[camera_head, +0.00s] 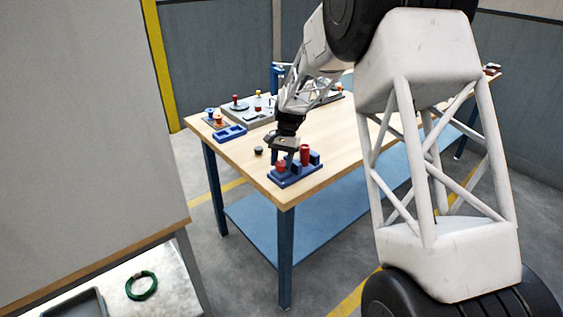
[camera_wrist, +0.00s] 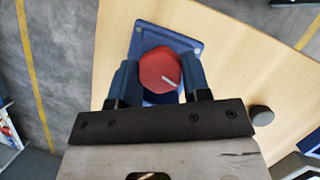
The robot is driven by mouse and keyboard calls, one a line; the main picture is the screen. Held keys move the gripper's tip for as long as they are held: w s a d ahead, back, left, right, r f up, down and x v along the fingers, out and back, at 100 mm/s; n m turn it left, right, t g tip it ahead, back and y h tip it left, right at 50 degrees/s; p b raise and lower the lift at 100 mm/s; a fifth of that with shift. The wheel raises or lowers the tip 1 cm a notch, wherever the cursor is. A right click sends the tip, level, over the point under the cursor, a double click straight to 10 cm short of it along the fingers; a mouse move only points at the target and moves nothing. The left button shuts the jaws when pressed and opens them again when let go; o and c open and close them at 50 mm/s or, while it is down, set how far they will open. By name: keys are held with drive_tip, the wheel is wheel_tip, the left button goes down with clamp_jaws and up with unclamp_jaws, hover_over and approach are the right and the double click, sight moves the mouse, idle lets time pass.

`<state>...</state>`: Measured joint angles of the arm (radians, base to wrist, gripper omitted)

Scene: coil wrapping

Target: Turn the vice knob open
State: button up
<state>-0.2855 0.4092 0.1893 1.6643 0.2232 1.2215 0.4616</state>
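The vice knob is red and many-sided with a light line on its face; it lies in the middle of the wrist view (camera_wrist: 158,68). In the head view the knob (camera_head: 281,167) sits on the left part of a blue vice (camera_head: 293,178) at the table's near corner. My gripper (camera_head: 282,160) points down at the knob from above. In the wrist view its two blue fingers (camera_wrist: 160,75) stand on either side of the knob, very close to its edges. Whether they touch it or grip it I cannot tell.
A red cylinder (camera_head: 305,154) stands upright at the vice's right. A small dark round piece (camera_head: 258,151) lies on the wooden table (camera_head: 330,140) to the left. A green coil (camera_head: 141,286) lies on a separate surface at lower left.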

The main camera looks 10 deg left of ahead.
drive_tip(key=shift+c, duration=0.8)
drive_tip(key=shift+n+h, duration=0.6)
drive_tip(key=shift+n, duration=1.2)
drive_tip(key=o, duration=0.9)
drive_tip(key=shift+m, duration=0.3)
drive_tip(key=shift+m+y, duration=0.6)
drive_tip(key=shift+m, duration=0.8)
drive_tip(key=a+v, duration=0.1)
drive_tip(key=v, duration=0.7)
drive_tip(key=shift+s+d+r+n+t+h, duration=0.2)
drive_tip(key=shift+s+d+r+t, duration=0.65)
drive_tip(key=shift+s+d+r, duration=2.05)
drive_tip(key=shift+s+d+r+n+t+h, duration=0.2)
drive_tip(key=shift+s+d+r+t, duration=0.7)
drive_tip(key=shift+s+d, duration=2.2)
drive_tip(key=shift+s+d+r+n+t+h, duration=0.15)
drive_tip(key=shift+s+d+r+t, duration=1.15)
drive_tip(key=shift+s, duration=3.15)
